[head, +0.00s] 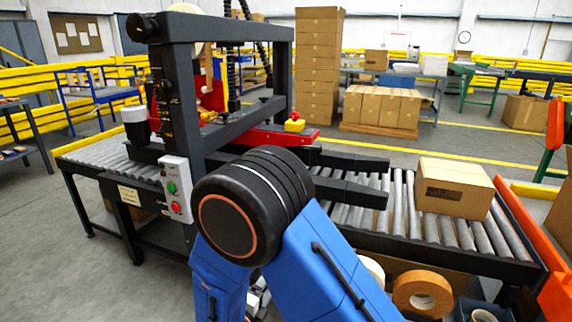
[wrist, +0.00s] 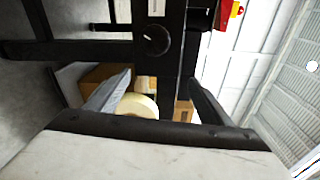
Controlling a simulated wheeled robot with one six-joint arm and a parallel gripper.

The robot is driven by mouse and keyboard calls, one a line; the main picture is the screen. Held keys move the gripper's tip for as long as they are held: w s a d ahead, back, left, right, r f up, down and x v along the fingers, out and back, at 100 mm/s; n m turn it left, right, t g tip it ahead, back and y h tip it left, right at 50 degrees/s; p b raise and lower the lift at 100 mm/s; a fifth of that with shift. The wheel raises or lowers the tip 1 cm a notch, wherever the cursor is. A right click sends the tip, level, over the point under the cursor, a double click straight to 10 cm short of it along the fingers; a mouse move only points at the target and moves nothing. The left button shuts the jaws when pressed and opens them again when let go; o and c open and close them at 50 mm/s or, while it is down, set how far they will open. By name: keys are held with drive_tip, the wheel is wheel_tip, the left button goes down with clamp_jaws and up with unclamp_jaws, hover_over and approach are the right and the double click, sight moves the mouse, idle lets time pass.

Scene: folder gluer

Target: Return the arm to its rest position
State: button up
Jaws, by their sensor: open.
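My arm stands in front of the carton sealing machine (head: 185,95) in the head view, bent, with its black joint (head: 250,205) and blue links at the front centre. My gripper is out of sight in that view. In the wrist view my gripper (wrist: 158,83) is open, its two fingers spread apart with nothing held between them. Beyond the fingers are a dark machine post with a round knob (wrist: 156,40), a pale tape roll (wrist: 139,106) and some brown cardboard (wrist: 93,82). The wrist view is tilted on its side, with floor at left and ceiling at right.
A closed carton (head: 454,187) sits on the roller conveyor (head: 400,215) at right. A control box (head: 176,188) with buttons is on the machine's near side. Tape rolls (head: 422,292) lie below the conveyor near my arm. Floor (head: 60,265) is clear at left front.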

drive_tip(key=s+d+r+m+g+h, duration=0.15)
drive_tip(key=d+r+m+g, duration=0.25)
drive_tip(key=d+m, duration=0.5)
drive_tip(key=s+d+r+m+g, duration=0.35)
drive_tip(key=d+m, duration=0.25)
drive_tip(key=d, duration=0.5)
drive_tip(key=s+d+r+m+g+h, duration=0.1)
drive_tip(key=s+d+r+m+g, duration=0.1)
drive_tip(key=d+r+m+g, duration=0.5)
drive_tip(key=s+d+r+m+t+y, duration=0.1)
drive_tip(key=s+d+r+m+y, duration=0.2)
drive_tip(key=s+m+y, duration=0.2)
drive_tip(key=s+d+r+m+t+y, duration=0.2)
drive_tip(key=s+m, duration=1)
drive_tip(key=m, duration=0.8)
drive_tip(key=d+r+y, duration=0.1)
drive_tip(key=d+y, duration=0.1)
drive_tip(key=y, duration=0.1)
drive_tip(key=shift+s+d+r+m, duration=0.2)
drive_tip(key=shift+s+d+m, duration=0.05)
drive_tip(key=shift+m, duration=0.05)
